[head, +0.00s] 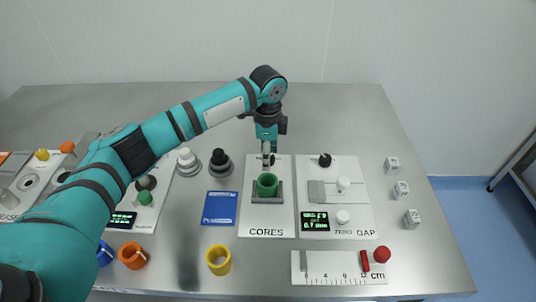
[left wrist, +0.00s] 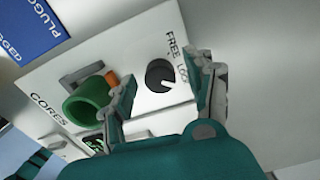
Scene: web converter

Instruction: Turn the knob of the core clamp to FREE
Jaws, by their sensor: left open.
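The core clamp's round black knob (left wrist: 160,76) shows in the left wrist view on the white CORES panel (left wrist: 140,52). Its white pointer mark is turned toward the LOCK label, away from the FREE label (left wrist: 173,42). My left gripper (left wrist: 166,74) is open, with one finger on each side of the knob and visible gaps to it. In the head view my left gripper (head: 268,158) points down over the far end of the panel and hides most of the knob. A green core (head: 267,181) sits in the grey clamp just nearer. My right gripper is not in view.
A blue card (head: 219,208) lies left of the panel, and the GAP panel (head: 335,180) stands close on its right. A yellow ring (head: 219,260) and a ruler panel (head: 338,268) lie in front. The table behind the panels is clear.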

